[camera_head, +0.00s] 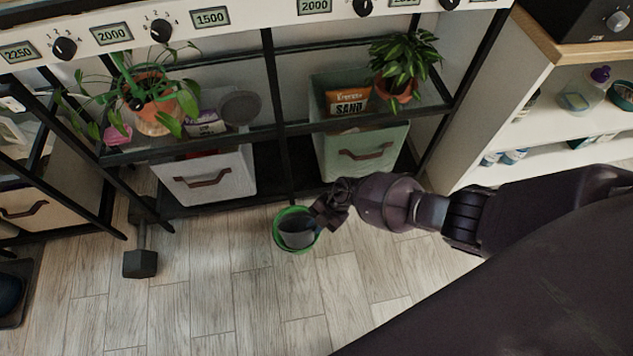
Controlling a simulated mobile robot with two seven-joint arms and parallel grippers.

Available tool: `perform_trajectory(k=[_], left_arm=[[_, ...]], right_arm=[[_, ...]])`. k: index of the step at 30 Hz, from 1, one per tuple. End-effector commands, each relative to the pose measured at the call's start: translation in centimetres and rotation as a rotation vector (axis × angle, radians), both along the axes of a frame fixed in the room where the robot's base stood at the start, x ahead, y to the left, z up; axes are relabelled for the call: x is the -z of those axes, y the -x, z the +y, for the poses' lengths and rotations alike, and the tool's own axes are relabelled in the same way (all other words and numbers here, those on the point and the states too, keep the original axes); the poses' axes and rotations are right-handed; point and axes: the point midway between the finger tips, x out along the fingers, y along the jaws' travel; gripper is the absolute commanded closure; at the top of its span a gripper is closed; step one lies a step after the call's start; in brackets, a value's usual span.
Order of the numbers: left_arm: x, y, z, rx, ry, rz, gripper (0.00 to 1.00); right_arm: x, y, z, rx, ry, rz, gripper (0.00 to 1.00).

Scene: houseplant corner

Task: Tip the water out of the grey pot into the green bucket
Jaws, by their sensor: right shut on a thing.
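The green bucket (279,239) stands on the wooden floor in front of the black shelf. The grey pot (297,239) shows within the bucket's rim outline, dark at its top and lighter below. I cannot tell how far it is tilted or how high it is over the bucket. My right gripper (322,214) is at the bucket's right rim, shut on the grey pot's right side. Any water is too small or dark to make out. My left gripper is not in view.
A white bin (207,176) and a green bin (362,155) sit below. The front floor is clear.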

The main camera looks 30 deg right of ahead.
Motion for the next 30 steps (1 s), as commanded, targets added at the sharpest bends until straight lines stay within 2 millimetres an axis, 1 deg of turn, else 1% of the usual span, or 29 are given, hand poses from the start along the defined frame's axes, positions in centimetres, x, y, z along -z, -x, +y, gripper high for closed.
perform_trajectory(k=[13,18,24,26,27,30], left_arm=[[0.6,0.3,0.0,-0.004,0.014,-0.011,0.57],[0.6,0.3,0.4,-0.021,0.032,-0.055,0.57],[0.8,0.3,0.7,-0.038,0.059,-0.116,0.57],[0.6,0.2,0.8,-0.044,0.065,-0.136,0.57],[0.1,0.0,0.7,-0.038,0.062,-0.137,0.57],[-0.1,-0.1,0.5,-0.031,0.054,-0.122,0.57]], right_arm=[[2.3,1.8,0.4,0.0,0.06,-0.242,1.0],[3.5,2.5,0.5,-0.001,0.101,-0.4,1.0],[4.5,3.0,0.6,-0.002,0.147,-0.583,1.0],[4.4,2.9,0.6,-0.001,0.157,-0.633,1.0],[3.3,2.3,0.6,-0.001,0.157,-0.636,1.0],[2.3,1.9,0.6,0.001,0.156,-0.639,1.0]])
